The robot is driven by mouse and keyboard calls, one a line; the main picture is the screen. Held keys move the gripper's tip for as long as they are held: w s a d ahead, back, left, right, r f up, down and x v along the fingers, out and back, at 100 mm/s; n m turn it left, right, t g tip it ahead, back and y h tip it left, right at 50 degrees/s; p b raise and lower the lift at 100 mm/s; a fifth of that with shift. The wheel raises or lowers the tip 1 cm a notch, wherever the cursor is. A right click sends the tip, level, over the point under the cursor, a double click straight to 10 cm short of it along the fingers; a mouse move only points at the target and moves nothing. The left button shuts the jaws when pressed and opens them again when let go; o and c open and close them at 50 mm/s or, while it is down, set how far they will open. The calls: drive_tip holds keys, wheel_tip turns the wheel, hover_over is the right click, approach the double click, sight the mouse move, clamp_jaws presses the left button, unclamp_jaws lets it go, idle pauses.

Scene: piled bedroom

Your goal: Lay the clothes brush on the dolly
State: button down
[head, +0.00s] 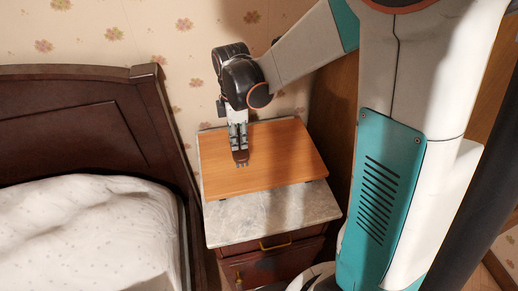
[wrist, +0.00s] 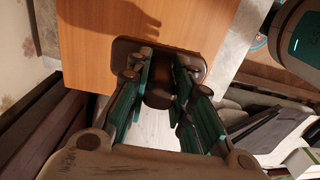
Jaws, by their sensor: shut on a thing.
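The clothes brush (head: 241,157) is a small dark brown piece under my gripper (head: 238,142). In the wrist view, the brush (wrist: 162,49) lies between the fingers of my gripper (wrist: 164,64), which is shut on it. The fingers hide part of it. The dolly appears to be the flat orange wooden board (head: 285,155) on the nightstand; this board (wrist: 90,60) also fills the upper part of the wrist view. The brush is over the board's left-middle part. I cannot tell whether it touches the board.
The nightstand (head: 300,214) has a grey marble top, bare in front of the board. A bed with a dark headboard (head: 75,125) and white bedding (head: 90,235) stands at the left. A papered wall (head: 100,35) is close behind. The board's surface is otherwise clear.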

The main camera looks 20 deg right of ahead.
wheel_tip(320, 180, up, 2)
drive_tip(key=shift+r+p, duration=0.1)
drive_tip(key=shift+p, duration=0.4)
